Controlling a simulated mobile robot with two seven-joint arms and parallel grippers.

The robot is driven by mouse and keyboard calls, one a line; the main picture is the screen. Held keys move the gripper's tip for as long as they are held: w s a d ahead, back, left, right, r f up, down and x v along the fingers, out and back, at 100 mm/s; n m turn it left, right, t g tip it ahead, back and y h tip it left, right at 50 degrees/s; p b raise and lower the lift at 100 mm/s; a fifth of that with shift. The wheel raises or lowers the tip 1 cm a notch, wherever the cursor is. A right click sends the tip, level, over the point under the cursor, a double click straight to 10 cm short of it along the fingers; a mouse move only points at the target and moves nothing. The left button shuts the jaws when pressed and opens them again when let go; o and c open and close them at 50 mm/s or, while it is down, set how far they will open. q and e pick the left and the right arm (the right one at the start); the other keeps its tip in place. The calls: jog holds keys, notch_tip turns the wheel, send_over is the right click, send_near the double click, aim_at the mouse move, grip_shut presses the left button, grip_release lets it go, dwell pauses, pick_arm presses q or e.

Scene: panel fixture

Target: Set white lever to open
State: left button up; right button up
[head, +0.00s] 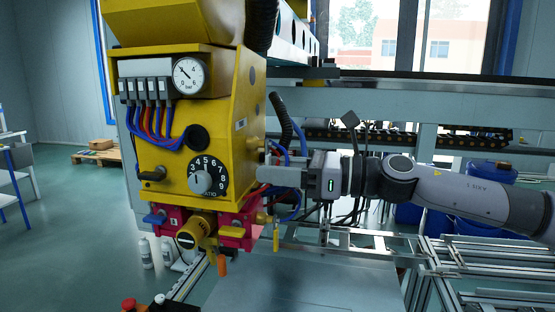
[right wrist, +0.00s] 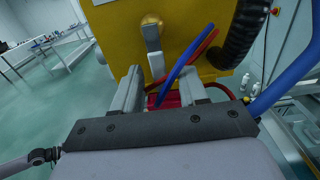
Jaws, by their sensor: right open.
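The white lever (right wrist: 152,38) sticks out from the side of the yellow panel box (head: 222,120) and hangs roughly downward in the right wrist view. In the head view I cannot make it out clearly at the box's right side. My right gripper (head: 272,164) reaches in from the right at that side. In the right wrist view the gripper (right wrist: 160,86) is open, its two fingers apart, with the lever's lower end ahead of and roughly between them. I see no contact. My left gripper is not in view.
Blue and red hoses (right wrist: 186,62) and a black corrugated hose (right wrist: 241,35) run close to the right finger. Metal frames stand at the right.

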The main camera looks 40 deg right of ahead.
grip_shut()
